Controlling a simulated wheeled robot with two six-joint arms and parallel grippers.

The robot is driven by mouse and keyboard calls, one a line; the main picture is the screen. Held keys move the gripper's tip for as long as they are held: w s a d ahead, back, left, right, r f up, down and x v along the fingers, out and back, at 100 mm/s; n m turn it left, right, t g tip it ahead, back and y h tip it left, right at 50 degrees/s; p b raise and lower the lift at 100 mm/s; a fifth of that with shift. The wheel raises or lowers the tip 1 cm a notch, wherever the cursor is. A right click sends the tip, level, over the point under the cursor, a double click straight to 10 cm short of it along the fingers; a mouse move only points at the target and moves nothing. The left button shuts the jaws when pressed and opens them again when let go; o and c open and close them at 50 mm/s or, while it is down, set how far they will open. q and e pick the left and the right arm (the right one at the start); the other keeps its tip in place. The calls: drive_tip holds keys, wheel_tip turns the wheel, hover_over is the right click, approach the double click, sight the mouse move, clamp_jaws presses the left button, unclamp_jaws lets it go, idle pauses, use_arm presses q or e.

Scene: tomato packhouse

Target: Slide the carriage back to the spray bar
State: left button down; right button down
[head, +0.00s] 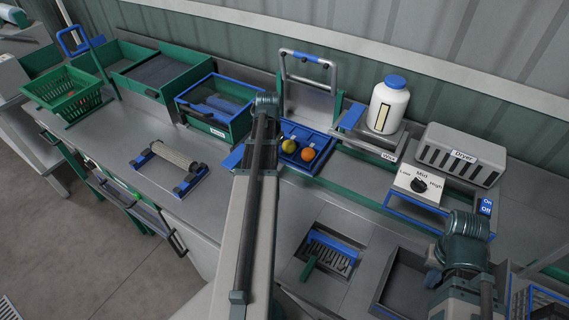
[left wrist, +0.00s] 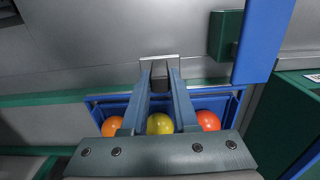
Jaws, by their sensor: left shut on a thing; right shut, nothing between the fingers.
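The carriage (head: 318,139) is a blue tray on the green-edged track, holding a yellow and an orange tomato in the head view. In the left wrist view its blue rim (left wrist: 105,98) surrounds an orange, a yellow and a red-orange tomato. My left arm hides this gripper in the head view. A grey hoop with a blue top (head: 305,57), possibly the spray bar, stands behind the carriage. My right gripper (head: 434,280) is shut and empty at lower right.
A white bottle (head: 388,107) stands on the wax unit right of the hoop. The dryer (head: 460,155) and a dial box (head: 418,188) stand farther right. A green bin (head: 215,105) is left of the track. A roller stand (head: 172,167) sits on the open counter at left.

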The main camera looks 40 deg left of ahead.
use_arm(q)
drive_tip(key=shift+s+a, duration=0.1)
drive_tip(key=shift+a, duration=0.8)
use_arm(e)
drive_tip(key=shift+d, duration=0.1)
use_arm(q)
drive_tip(key=c, duration=0.7)
unclamp_jaws()
drive_tip(key=shift+a, duration=0.15)
drive_tip(key=shift+r+p, duration=0.7)
drive_tip(key=shift+r, duration=0.05)
wheel_tip(320, 180, up, 12)
drive_tip(key=p, duration=1.2)
drive_tip(key=shift+r, duration=0.2)
use_arm(e)
wheel_tip(320, 180, up, 14)
